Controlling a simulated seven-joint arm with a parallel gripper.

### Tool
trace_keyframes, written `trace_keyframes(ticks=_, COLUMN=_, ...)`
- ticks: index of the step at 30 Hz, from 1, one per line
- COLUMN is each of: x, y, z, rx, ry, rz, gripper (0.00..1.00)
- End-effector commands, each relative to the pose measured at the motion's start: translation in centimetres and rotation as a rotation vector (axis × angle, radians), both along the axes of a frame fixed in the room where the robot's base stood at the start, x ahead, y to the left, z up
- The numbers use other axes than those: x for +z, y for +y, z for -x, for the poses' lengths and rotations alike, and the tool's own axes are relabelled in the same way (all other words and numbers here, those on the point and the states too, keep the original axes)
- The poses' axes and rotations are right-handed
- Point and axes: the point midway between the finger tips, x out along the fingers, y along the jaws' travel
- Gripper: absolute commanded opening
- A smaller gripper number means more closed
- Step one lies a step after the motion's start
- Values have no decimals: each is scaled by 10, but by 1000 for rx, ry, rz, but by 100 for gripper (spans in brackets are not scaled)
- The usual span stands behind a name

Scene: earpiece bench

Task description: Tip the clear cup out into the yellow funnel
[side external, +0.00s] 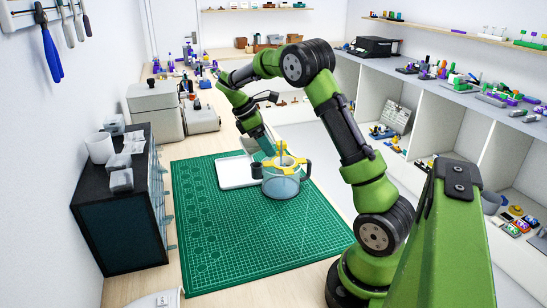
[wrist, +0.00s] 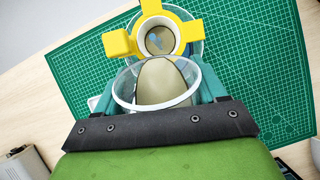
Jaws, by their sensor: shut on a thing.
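The yellow funnel (wrist: 121,43) has several flat tabs and a white inner ring; a small blue spot shows inside it. It sits on top of a clear jug (side external: 281,186) with a dark handle, and also shows in the side external view (side external: 284,160). My gripper (wrist: 158,86) is shut on the clear cup (wrist: 122,98), with teal fingers on either side of its rim. The cup is right beside the funnel, its rim overlapping the funnel's near edge in the wrist view. A beige rounded shape shows inside the cup; its exact tilt and contents are unclear.
A green cutting mat (side external: 240,245) covers the bench under the jug. A dark drawer unit (side external: 115,205) is at the left. The front mat is clear.

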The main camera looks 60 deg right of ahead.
Motion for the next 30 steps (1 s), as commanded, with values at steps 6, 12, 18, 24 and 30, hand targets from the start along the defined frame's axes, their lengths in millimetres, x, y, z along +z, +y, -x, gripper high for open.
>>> trace_keyframes(ticks=6, x=1, y=0, z=0, rx=0, ry=-20, rz=-12, gripper=35)
trace_keyframes(ticks=12, x=2, y=1, z=0, rx=1, ry=-38, rz=-24, gripper=35)
trace_keyframes(ticks=18, x=2, y=-1, z=0, rx=0, ry=-58, rz=-36, gripper=35)
trace_keyframes(ticks=24, x=3, y=0, z=0, rx=0, ry=-77, rz=-50, gripper=35)
trace_keyframes(ticks=30, x=3, y=0, z=0, rx=1, ry=-100, rz=-64, gripper=35)
